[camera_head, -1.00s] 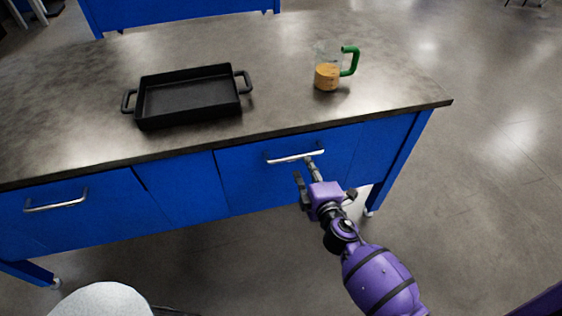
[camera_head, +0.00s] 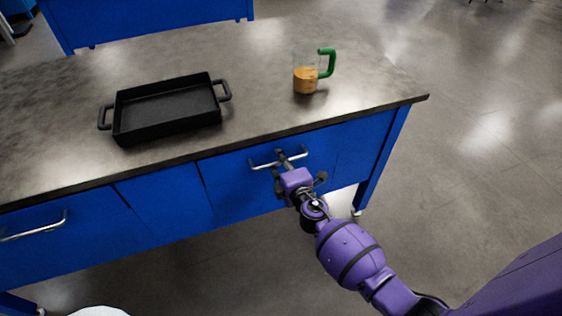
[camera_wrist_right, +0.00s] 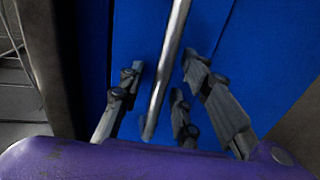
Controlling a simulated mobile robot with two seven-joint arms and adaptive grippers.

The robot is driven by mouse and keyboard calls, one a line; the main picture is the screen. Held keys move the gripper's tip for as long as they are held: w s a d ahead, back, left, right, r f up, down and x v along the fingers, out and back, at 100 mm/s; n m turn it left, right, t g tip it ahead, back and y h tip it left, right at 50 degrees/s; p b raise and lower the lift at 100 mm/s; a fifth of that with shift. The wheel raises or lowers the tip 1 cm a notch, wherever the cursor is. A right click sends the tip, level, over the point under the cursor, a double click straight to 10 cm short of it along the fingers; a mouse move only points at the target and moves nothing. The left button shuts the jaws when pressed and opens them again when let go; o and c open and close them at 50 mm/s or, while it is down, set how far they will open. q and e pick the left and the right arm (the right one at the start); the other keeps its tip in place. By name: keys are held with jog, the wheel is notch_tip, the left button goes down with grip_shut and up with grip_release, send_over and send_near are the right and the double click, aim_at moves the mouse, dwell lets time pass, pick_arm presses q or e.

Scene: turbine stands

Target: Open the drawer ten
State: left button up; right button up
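A blue drawer front (camera_head: 228,187) with a silver bar handle (camera_head: 260,166) sits under the right part of the table. It looks flush with the table's front, and no number shows on it. My right gripper (camera_head: 281,162) is at the middle of this handle. In the right wrist view the handle (camera_wrist_right: 168,70) runs between the fingers of the right gripper (camera_wrist_right: 160,84). The fingers are spread, with gaps between them and the bar. My left gripper is not in view.
Another blue drawer with a silver handle (camera_head: 35,229) is at the left. On the dark tabletop (camera_head: 255,70) stand a black roasting pan (camera_head: 165,108) and a clear jug (camera_head: 305,80) with orange contents and a green handle. Open floor lies to the right.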

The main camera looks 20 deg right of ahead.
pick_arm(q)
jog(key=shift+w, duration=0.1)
pick_arm(e)
jog(key=shift+c, duration=0.5)
grip_shut()
jog(key=shift+s, duration=0.15)
